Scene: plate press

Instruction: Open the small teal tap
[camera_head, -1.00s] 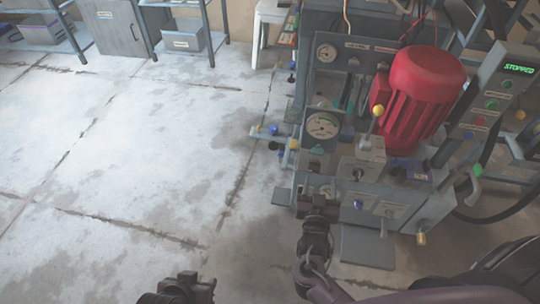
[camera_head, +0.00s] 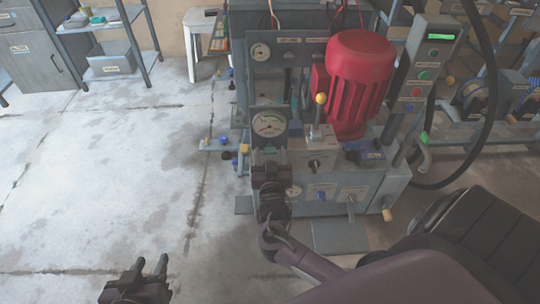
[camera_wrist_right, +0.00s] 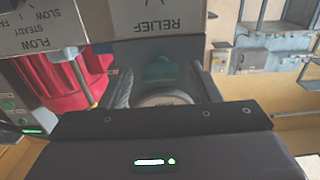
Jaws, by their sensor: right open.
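A small teal tap (camera_wrist_right: 160,69) shows in the right wrist view, below the panel marked RELIEF. It lies between the two fingers of my right gripper (camera_wrist_right: 164,84), which are apart; I cannot tell whether either finger touches it. In the head view my right gripper (camera_head: 270,160) is at the front left of the press (camera_head: 335,192), just below a dial gauge (camera_head: 269,124), and it hides the tap there. My left gripper (camera_head: 149,264) is open and empty, low over the floor on the left.
The press carries a red motor (camera_head: 357,80), a yellow-knobbed lever (camera_head: 319,108) and a blue knob (camera_head: 321,195). A control box (camera_head: 431,60) with a green display stands to the right. A shelf (camera_head: 110,65) stands at the back left. The floor at left is clear.

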